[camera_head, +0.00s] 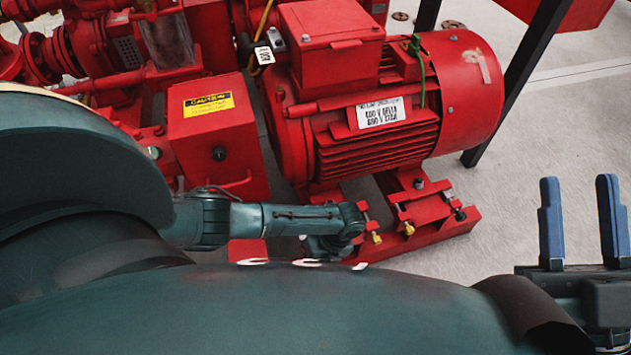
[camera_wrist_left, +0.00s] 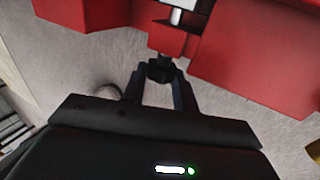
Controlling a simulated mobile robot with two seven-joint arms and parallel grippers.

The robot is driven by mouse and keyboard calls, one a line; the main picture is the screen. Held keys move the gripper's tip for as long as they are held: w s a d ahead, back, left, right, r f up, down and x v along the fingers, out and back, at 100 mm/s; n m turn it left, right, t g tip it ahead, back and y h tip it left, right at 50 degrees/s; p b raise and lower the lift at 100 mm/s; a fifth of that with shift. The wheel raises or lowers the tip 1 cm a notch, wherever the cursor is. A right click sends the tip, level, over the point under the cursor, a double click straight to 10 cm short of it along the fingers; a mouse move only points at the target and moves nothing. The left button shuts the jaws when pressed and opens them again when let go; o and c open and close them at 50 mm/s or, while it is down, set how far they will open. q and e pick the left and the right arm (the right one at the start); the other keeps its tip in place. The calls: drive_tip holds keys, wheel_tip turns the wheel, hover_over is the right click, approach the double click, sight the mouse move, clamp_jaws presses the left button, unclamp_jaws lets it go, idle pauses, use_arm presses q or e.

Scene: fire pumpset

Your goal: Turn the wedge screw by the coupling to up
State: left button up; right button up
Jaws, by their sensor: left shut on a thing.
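In the left wrist view, the wedge screw (camera_wrist_left: 160,71) has a dark head on a short shaft that enters a red block (camera_wrist_left: 170,38). My left gripper (camera_wrist_left: 160,84) is shut on this dark head, with one finger on each side of it. In the head view my left arm reaches to the near side of the red motor (camera_head: 375,105), and its fingers and the screw are hidden behind my own body. My right gripper (camera_head: 578,180) has blue fingers standing upright, wide apart and empty, at the right edge of the head view.
The red coupling guard box (camera_head: 212,135) with a yellow caution label stands left of the motor. The motor's red foot rail (camera_head: 440,230) carries brass-tipped screws (camera_head: 408,228). A black post (camera_head: 525,75) stands behind the motor. Grey floor (camera_head: 570,120) is clear on the right.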

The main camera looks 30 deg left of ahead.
use_arm(q)
drive_tip(key=o, duration=1)
use_arm(e)
drive_tip(key=shift+r, duration=0.1)
use_arm(q)
drive_tip(key=shift+r, duration=0.3)
drive_tip(key=p+v, duration=0.6)
drive_tip(key=v, duration=0.6)
drive_tip(key=shift+w+d+r, duration=0.1)
drive_tip(key=shift+r, duration=0.15)
use_arm(e)
drive_tip(key=f+m+g+h, duration=0.1)
drive_tip(key=f+h, duration=0.1)
drive_tip(key=s+f+m+g+h, duration=0.1)
drive_tip(key=f+m, duration=0.1)
drive_tip(key=shift+f+h, duration=0.3)
drive_tip(key=shift+h, duration=0.1)
drive_tip(key=shift+s, duration=0.1)
